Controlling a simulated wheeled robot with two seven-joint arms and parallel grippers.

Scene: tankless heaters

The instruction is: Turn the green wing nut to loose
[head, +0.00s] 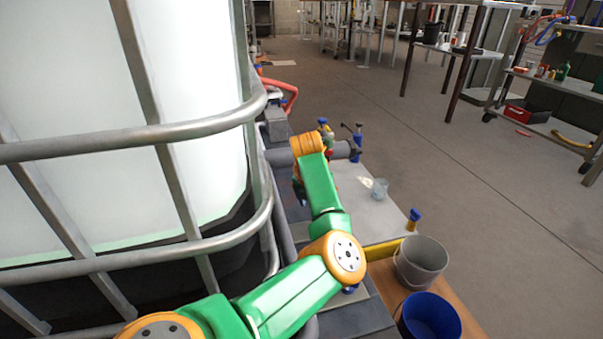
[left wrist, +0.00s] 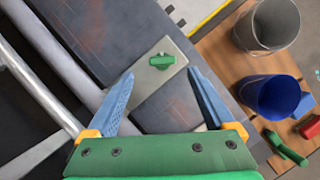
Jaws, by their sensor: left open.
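The green wing nut (left wrist: 162,61) sits on a pale flat plate (left wrist: 148,81) in the left wrist view, its wings lying roughly left to right. My left gripper (left wrist: 161,74) is open, its two blue fingers pointing toward the nut, one to each side. The nut shows just beyond the fingertips, between their lines, and nothing is held. In the head view my green and orange left arm (head: 325,195) reaches over the bench, and its fingers and the nut cannot be made out there. My right gripper is in no view.
A large white tank (head: 190,90) in a metal tube cage (head: 130,138) stands at the left. A grey bucket (head: 420,262) and a blue bucket (head: 430,318) stand on a wooden surface at the lower right. Another green part (left wrist: 286,149) lies near the blue bucket. Open floor lies right.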

